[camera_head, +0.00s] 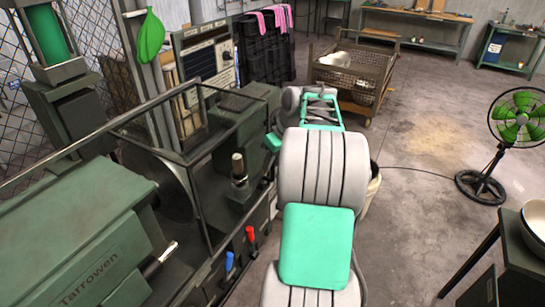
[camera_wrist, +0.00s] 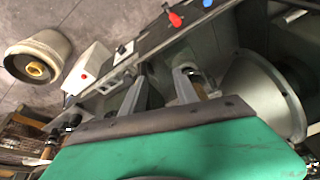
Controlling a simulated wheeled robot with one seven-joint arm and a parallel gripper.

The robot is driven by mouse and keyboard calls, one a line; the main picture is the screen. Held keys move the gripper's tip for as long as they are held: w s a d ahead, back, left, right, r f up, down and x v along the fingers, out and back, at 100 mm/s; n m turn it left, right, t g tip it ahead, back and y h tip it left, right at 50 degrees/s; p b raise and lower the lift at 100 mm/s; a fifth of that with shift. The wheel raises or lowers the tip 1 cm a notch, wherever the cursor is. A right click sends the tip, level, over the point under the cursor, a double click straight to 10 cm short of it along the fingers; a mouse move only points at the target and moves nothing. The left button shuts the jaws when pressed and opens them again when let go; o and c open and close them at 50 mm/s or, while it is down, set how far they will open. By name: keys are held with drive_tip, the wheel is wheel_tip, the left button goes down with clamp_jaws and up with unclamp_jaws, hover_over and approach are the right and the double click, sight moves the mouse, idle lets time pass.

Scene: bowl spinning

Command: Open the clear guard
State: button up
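The clear guard (camera_head: 224,134) shows in the head view as see-through panes in a dark metal frame, standing around the middle of the green lathe (camera_head: 88,235). I cannot make out a separate handle on it. My arm reaches forward to the guard's right and bends back toward the lathe; it hides most of my gripper in the head view. In the wrist view, the two grey fingers of my gripper (camera_wrist: 160,84) stand apart with a dark gap between them. A brownish part lies by the right finger; I cannot tell whether they touch. The guard is not clearly visible there.
A blue lever (camera_head: 229,262) and a red lever (camera_head: 251,235) stand at the lathe's front. A wire basket cart (camera_head: 375,65) stands behind my arm. A green fan (camera_head: 517,118) and a table (camera_head: 515,255) are at the right. Floor between is mostly clear.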

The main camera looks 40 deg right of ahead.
drive_tip(key=d+r+n, duration=0.2)
drive_tip(key=d, duration=0.1)
drive_tip(key=p, duration=0.1)
hover_over(273, 177)
drive_tip(key=f, duration=0.7)
drive_tip(key=shift+w+d, duration=0.2)
drive_tip(key=shift+w, duration=0.15)
drive_tip(key=shift+c, duration=0.3)
clamp_jaws()
